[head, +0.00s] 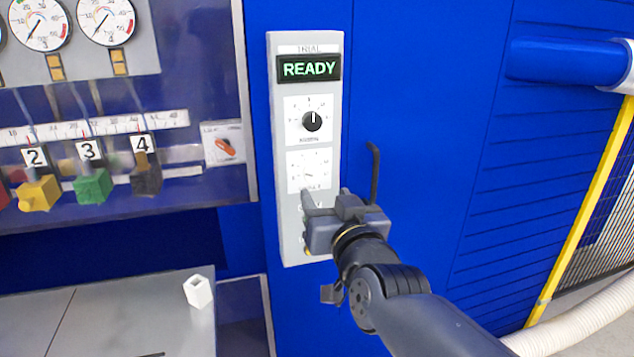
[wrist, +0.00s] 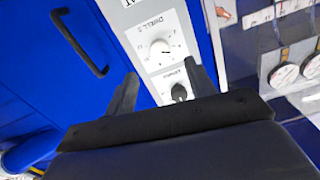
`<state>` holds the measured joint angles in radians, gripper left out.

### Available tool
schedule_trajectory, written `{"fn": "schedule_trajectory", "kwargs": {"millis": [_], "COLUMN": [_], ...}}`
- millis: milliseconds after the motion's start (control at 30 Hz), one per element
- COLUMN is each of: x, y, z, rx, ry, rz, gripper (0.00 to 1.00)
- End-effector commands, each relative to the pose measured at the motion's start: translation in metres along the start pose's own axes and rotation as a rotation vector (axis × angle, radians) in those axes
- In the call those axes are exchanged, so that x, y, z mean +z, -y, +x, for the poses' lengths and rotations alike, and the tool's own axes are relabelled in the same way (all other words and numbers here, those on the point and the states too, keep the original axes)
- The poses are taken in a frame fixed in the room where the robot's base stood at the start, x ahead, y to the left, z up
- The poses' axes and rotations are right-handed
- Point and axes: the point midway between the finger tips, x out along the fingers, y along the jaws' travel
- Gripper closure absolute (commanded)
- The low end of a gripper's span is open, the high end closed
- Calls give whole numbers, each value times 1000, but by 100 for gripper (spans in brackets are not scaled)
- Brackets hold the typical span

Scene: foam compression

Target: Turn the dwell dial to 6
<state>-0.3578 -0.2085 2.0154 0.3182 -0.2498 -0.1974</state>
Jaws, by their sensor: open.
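The dwell dial (head: 308,171) is the lower white dial plate on the narrow grey control panel in the head view, partly hidden at its bottom by my gripper. In the wrist view the dwell dial (wrist: 160,48) shows a pale round knob beside its DWELL label, and its setting is too small to read. My gripper (head: 326,196) is in front of the panel, just below the dwell dial. In the wrist view my gripper (wrist: 161,70) has its two fingers spread and nothing between them; the dwell knob shows beyond the gap between the fingertips.
A black-knobbed dial (head: 312,121) sits above the dwell dial, under a lit READY display (head: 308,68). A black handle (head: 374,172) stands out from the blue wall close to the right of my gripper. Gauges and numbered blocks are at left. A white block (head: 198,291) lies lower left.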

Motion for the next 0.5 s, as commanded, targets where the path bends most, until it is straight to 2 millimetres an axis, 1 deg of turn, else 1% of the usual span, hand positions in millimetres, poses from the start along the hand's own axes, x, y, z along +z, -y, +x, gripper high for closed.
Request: {"fn": "schedule_trajectory", "kwargs": {"millis": [33,100,300,500], "x": [2,2,2,1], "y": [0,0,-1,0], "z": [9,21,51,71], "rx": [1,1,1,0], "ry": [3,3,4,3], "rz": [-1,-1,0,0], "gripper": [48,48,48,48]}}
